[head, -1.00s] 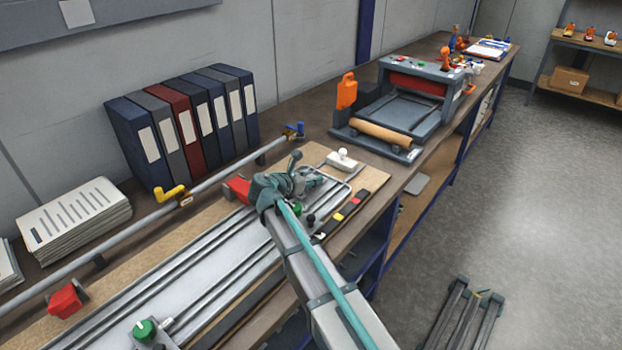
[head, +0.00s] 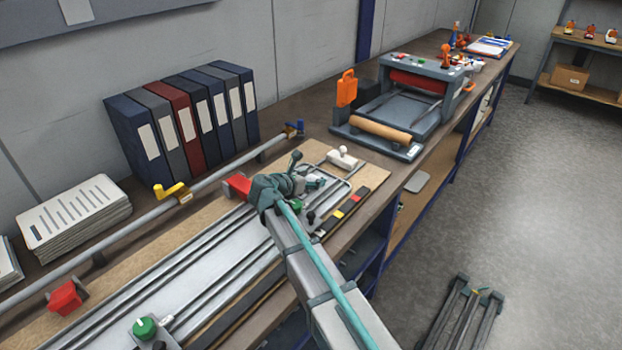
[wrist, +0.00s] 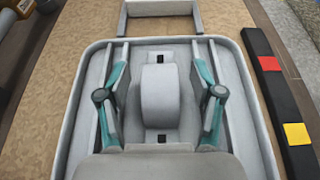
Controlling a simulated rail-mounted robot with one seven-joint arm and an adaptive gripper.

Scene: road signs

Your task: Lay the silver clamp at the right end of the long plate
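A silver clamp (wrist: 160,100), a rounded block on a flat strip with dark slots at both ends, lies in a shallow grey tray (wrist: 66,130) in the wrist view. My gripper (wrist: 160,95) is open, with one finger on each side of the clamp and a visible gap to both. In the head view my gripper (head: 290,184) is low over the tray and hides the clamp. The long plate (head: 185,262), silver with lengthwise rails, runs along the bench to the lower left. My arm partly covers its right end.
A green-knobbed block (head: 146,328) sits on the near part of the plate. A red block (head: 238,186) and a yellow-levered pipe (head: 172,190) lie behind. A dark bar with coloured squares (head: 345,208) lies right of the tray. A white-handled piece (head: 342,158) stands beyond.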

